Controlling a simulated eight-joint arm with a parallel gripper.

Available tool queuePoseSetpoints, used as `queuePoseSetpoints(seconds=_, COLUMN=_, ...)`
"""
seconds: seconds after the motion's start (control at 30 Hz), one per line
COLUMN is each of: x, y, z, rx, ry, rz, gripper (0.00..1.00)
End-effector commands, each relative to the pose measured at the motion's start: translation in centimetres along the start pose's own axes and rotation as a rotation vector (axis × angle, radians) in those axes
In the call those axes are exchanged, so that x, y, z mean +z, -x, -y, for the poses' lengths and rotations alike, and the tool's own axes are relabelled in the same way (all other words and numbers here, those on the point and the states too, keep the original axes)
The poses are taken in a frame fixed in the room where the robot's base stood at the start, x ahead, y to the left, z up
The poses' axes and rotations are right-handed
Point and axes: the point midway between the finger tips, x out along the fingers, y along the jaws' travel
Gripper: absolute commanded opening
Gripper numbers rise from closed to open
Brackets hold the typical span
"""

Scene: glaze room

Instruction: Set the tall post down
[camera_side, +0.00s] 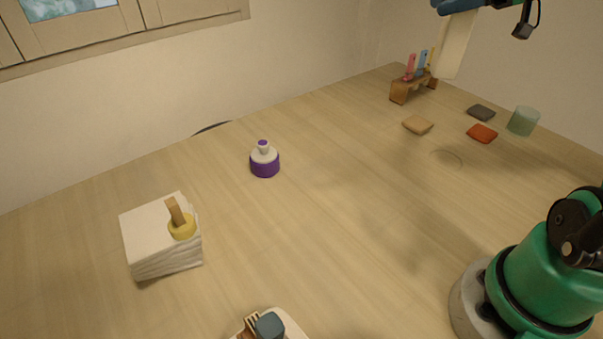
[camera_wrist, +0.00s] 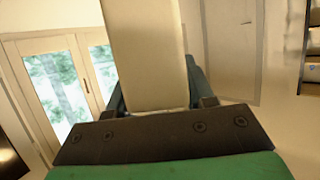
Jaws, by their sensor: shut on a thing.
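The tall post (camera_side: 455,46) is a cream, slab-like block at the top right of the side view. It hangs well above the table, slightly tilted. My gripper (camera_side: 455,8) is shut on its upper part; the top of the view cuts off most of the gripper and arm. In the wrist view the post (camera_wrist: 148,50) fills the upper middle, between the blue-grey fingers of my gripper (camera_wrist: 152,92). The post's far end is out of that view.
A wooden rack (camera_side: 405,90) with coloured tools stands at the back right. A purple-and-white bottle (camera_side: 264,162) and white stack (camera_side: 150,245) stand left. The table's middle (camera_side: 340,190) is clear.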

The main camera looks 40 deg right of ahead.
Motion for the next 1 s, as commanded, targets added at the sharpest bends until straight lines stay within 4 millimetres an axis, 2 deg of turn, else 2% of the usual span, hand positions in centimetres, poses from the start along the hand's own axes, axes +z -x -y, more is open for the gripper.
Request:
queuePoseSetpoints(seconds=0.17, x=2.2, y=-0.4, z=0.4, rx=-0.018, ry=0.008, rz=0.000, gripper=0.00)
queuePoseSetpoints(seconds=0.7, x=12.9, y=-4.9, z=0.4, rx=-0.018, ry=0.006, rz=0.001, gripper=0.00)
queuePoseSetpoints(seconds=0.83, x=14.5, y=-5.6, z=0.4, rx=-0.017, ry=0.006, rz=0.001, gripper=0.00)
queuePoseSetpoints(seconds=1.0, x=15.4, y=-6.0, z=0.4, rx=-0.017, ry=0.006, rz=0.001, gripper=0.00)
